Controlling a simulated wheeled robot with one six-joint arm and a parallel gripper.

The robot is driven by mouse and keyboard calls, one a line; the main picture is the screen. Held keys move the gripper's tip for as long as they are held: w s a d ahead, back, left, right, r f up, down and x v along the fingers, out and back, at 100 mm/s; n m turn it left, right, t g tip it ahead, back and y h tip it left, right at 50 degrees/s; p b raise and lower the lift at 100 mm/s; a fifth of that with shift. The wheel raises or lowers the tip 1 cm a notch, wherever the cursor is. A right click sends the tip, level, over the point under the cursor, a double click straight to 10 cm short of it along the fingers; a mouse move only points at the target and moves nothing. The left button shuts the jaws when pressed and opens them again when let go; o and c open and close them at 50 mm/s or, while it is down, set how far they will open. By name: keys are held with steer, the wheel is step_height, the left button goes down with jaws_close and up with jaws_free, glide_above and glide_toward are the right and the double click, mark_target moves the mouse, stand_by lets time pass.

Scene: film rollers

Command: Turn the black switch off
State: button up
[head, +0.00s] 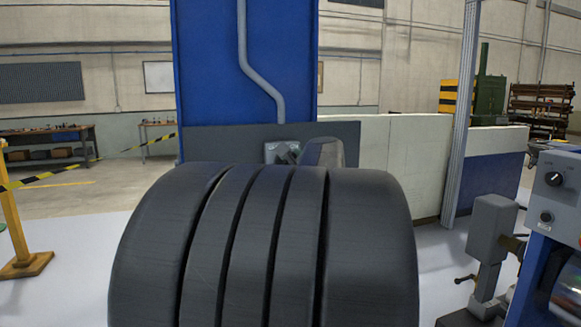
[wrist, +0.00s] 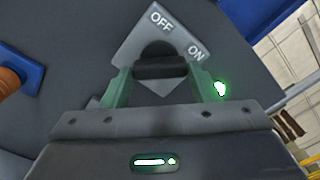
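The black switch (wrist: 160,67) shows in the wrist view as a dark bar in front of a grey plate (wrist: 135,45) marked OFF at upper left and ON at right. My gripper (wrist: 162,78) has one greenish finger at each end of the bar, and both appear to touch it. The plate looks tilted in this view. Which label the switch points at I cannot tell. In the head view the grey plate (head: 272,149) sits on a dark panel below a blue cabinet, and a grey part partly covers the switch.
A large dark banded shape, perhaps part of me, blocks the lower middle of the head view. The blue cabinet (head: 210,70) stands behind. A machine with a knob (head: 554,180) is at right. A yellow barrier post (head: 14,220) is at left. White floor lies on both sides.

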steer(key=shift+f+n+b, duration=0.15)
steer(key=shift+n+b, duration=0.15)
steer(key=shift+b, duration=0.1)
steer(key=shift+r+n+b, duration=0.15)
steer(key=shift+n+b, duration=3.65)
steer(key=shift+n, duration=0.5)
steer(key=shift+r+n+b, duration=0.1)
steer(key=shift+n+b, duration=3.65)
steer(key=shift+n, duration=0.55)
steer(key=o, duration=1)
steer(key=shift+r, duration=0.1)
steer(key=shift+s, duration=0.1)
